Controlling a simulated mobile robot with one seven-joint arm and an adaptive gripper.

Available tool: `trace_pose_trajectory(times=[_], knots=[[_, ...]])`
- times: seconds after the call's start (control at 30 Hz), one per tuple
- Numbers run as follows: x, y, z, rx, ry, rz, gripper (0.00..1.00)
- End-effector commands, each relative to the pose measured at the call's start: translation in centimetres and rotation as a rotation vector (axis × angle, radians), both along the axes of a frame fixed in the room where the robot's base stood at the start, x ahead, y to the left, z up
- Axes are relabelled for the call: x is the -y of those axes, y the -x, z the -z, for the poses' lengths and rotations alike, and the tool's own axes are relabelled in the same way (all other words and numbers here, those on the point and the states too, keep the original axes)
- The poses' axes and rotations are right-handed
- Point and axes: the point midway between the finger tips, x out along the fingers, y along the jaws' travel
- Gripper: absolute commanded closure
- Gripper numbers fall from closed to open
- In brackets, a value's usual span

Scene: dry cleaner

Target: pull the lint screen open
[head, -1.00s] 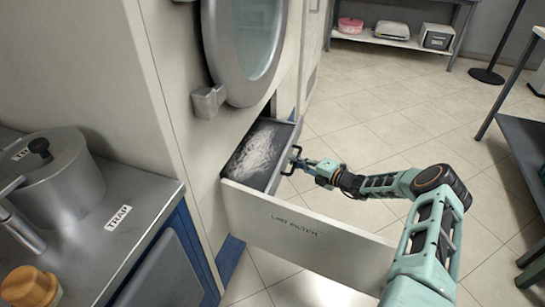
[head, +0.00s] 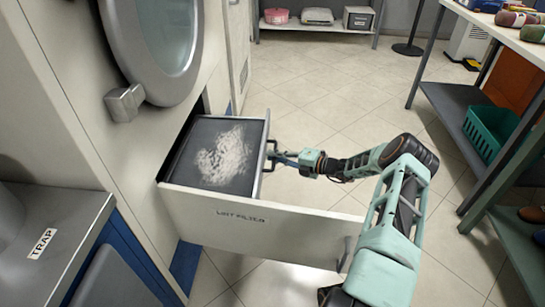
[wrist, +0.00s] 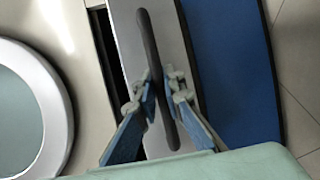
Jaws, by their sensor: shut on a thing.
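The lint screen (head: 190,165) is a dark flat tray with pale lint (head: 225,157) on top. It stands part-way out of a slot in the dryer front, in the head view. My gripper (head: 277,156) is at the dark bar handle (head: 267,147) on its outer end. In the wrist view the two fingers (wrist: 162,100) are shut on that handle (wrist: 150,50), one on each side. The inner end of the screen is hidden in the dryer.
A pale panel marked LINT FILTER (head: 275,222) juts out from the dryer on the near side of the screen. The dryer's round door (head: 160,45) is above. A counter (head: 50,225) is at the left. Tables (head: 455,110) stand at the right. The tiled floor between is clear.

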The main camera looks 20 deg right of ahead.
Motion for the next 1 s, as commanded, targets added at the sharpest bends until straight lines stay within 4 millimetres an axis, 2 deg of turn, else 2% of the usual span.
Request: trace_pose_trajectory(times=[0.1, 0.13, 0.2, 0.57, 1.0], knots=[[0.1, -0.1, -0.1, 0.001, 0.001, 0.002, 1.0], [0.1, -0.1, -0.1, 0.001, 0.001, 0.002, 0.88], [0.1, -0.1, -0.1, 0.001, 0.001, 0.002, 0.83], [0.6, 0.4, -0.2, 0.0, 0.0, 0.002, 0.83], [6.5, 6.4, -1.8, 0.0, 0.001, 0.003, 0.83]])
